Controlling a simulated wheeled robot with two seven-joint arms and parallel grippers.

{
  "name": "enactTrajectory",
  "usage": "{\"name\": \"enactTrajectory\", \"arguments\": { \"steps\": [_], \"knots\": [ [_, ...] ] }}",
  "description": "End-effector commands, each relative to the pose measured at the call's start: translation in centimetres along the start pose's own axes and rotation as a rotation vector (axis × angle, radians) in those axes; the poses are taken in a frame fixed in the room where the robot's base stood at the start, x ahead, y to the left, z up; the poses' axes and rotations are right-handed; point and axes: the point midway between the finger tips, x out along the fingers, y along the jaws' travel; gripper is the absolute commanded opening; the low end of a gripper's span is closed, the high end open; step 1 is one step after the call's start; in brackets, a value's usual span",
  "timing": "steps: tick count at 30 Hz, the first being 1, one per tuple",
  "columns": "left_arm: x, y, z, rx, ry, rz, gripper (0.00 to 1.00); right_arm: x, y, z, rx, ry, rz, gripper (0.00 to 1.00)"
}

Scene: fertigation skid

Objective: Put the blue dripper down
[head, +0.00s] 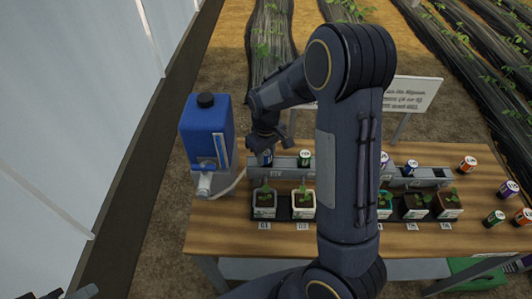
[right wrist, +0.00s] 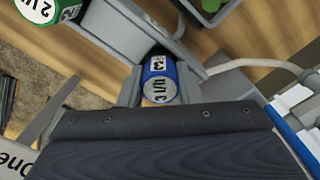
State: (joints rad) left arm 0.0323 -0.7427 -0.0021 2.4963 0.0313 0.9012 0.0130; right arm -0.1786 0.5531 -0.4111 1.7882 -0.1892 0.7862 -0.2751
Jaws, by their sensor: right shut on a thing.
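The blue dripper (head: 266,159), a small blue can with a white label, is at the left end of the grey rack (head: 335,163). My right gripper (head: 266,145) points down over it and is shut on it. In the right wrist view the blue dripper (right wrist: 160,80) shows between grey walls or fingers, its printed label facing the camera. I cannot tell whether its base rests in the rack. Dark tips at the lower left edge look like my left gripper (head: 68,293); its jaws are mostly cut off.
A blue tank (head: 206,133) with a spout stands left of the rack. A green can (head: 304,158) sits in the rack, close right. Potted seedlings (head: 303,203) line the front. My right arm hides the middle.

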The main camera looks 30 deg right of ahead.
Motion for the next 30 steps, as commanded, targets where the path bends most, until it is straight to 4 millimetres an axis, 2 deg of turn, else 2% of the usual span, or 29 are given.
{"name": "enactTrajectory", "arguments": {
  "steps": [1,6,17,20,30],
  "knots": [
    [0.2,-0.1,0.1,0.0,0.0,0.0,0.36,0.2,0.0,0.0,0.0,0.0,0.0,0.32],
    [0.1,0.0,0.1,0.0,0.0,0.0,0.36,0.1,0.0,0.0,0.0,0.0,0.0,0.53],
    [-0.2,0.1,-0.1,0.0,0.0,0.0,0.36,-0.5,0.0,0.0,0.0,0.001,0.0,0.53],
    [0.1,0.0,0.1,0.0,0.0,0.0,0.36,-1.8,0.0,-0.1,-0.001,0.004,0.0,0.53],
    [0.7,-0.3,0.4,0.0,0.0,0.0,0.36,-9.0,0.0,-0.1,-0.001,0.006,0.0,0.53]
  ]
}}
